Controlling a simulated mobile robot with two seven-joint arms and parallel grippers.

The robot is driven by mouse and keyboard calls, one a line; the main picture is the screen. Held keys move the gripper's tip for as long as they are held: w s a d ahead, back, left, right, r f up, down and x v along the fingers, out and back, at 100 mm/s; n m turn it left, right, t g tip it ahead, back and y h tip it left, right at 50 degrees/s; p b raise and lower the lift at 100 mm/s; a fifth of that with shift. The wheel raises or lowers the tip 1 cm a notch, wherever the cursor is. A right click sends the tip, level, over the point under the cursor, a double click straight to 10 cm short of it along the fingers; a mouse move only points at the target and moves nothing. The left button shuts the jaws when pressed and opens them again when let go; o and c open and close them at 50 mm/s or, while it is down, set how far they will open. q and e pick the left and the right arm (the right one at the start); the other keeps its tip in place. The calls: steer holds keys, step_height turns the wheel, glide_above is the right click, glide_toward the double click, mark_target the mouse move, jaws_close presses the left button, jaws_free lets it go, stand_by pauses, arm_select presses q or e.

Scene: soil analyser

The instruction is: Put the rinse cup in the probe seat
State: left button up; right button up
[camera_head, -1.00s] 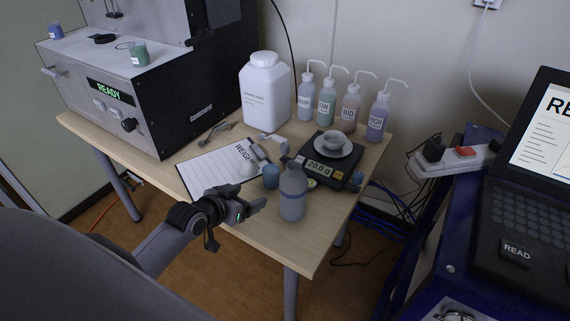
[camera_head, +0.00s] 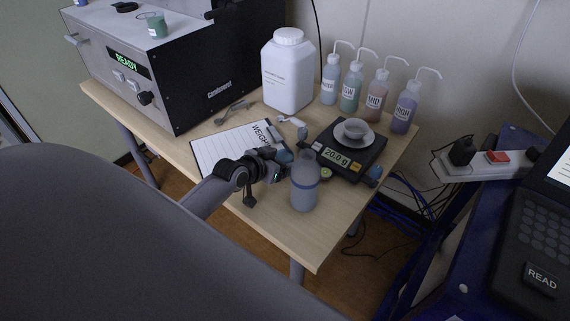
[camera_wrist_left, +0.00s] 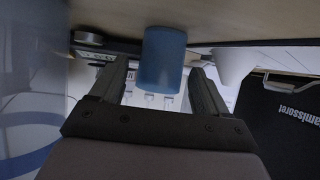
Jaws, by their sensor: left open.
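The blue rinse cup (camera_wrist_left: 163,58) stands between the two fingers of my left gripper (camera_wrist_left: 162,80) in the left wrist view. The fingers are open, one on each side of the cup. In the head view my left gripper (camera_head: 282,160) reaches over the clipboard's edge, and the cup (camera_head: 285,155) is mostly hidden by it. The analyser (camera_head: 180,70) stands at the left with its display reading READY. My right gripper is out of view.
A grey bottle (camera_head: 304,186) stands close to the right of my left gripper. The scale (camera_head: 366,160) with a white dish (camera_head: 355,130), a clipboard (camera_head: 215,150), a white jug (camera_head: 288,75) and several wash bottles (camera_head: 376,98) crowd the table. The front table edge is bare.

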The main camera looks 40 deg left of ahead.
arm_select(q)
steer(key=shift+x, duration=0.85)
steer(key=shift+r, duration=0.1)
steer(key=c, duration=1.2)
steer(key=shift+r, duration=0.15)
steer(key=shift+r, duration=1.35)
step_height(320, 180, up, 17)
steer(key=p, duration=0.2)
